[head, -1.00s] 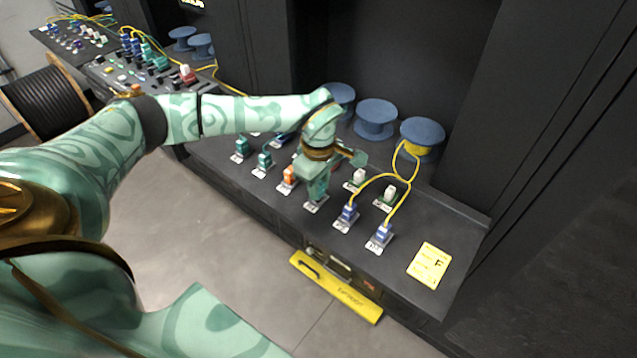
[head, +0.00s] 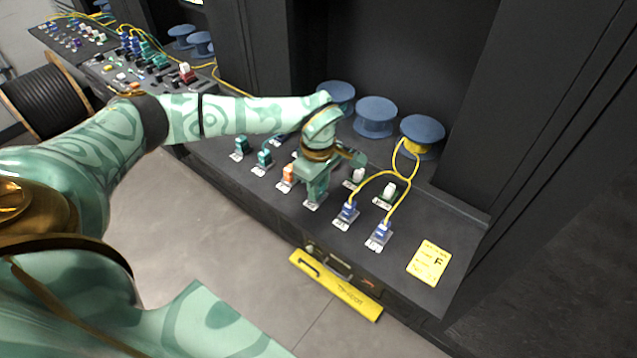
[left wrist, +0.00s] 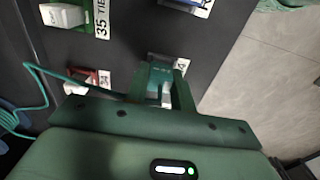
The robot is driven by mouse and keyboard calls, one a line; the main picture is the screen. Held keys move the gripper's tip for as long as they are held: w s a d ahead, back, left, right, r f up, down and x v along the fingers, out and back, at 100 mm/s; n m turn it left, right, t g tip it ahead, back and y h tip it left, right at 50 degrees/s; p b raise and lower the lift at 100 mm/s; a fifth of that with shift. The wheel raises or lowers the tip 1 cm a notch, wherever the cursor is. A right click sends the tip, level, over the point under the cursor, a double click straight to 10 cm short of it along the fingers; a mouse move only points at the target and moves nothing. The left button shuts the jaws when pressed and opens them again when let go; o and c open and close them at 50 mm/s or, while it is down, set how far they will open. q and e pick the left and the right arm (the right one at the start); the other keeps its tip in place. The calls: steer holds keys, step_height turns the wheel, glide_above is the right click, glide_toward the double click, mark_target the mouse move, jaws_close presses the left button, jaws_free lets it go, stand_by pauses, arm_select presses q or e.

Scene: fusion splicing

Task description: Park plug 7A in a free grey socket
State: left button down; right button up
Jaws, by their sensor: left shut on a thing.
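My left gripper (head: 314,196) is low over the front row of the dark bench, right of an orange plug (head: 288,174). In the left wrist view its fingers (left wrist: 165,100) are shut on a teal plug (left wrist: 160,76). This plug is at a grey socket (left wrist: 153,58) beside a white label; I cannot tell whether it is fully seated. A teal cable (left wrist: 85,88) runs left from near the fingers. The label is partly hidden and I cannot read 7A on the plug. In the head view the gripper hides the plug. My right gripper is not in view.
Two blue plugs with yellow cables (head: 380,232) stand to the right, white plugs (head: 359,175) behind, teal plugs (head: 241,146) to the left. Blue spools (head: 376,117) line the back. A yellow card (head: 430,263) lies on the bare right end. A red plug (left wrist: 80,80) is close to the gripper.

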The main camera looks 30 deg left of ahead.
arm_select(q)
steer(key=c, duration=1.1)
jaws_free()
steer(key=shift+r, duration=0.1)
step_height(320, 180, up, 16)
steer(key=p, duration=0.3)
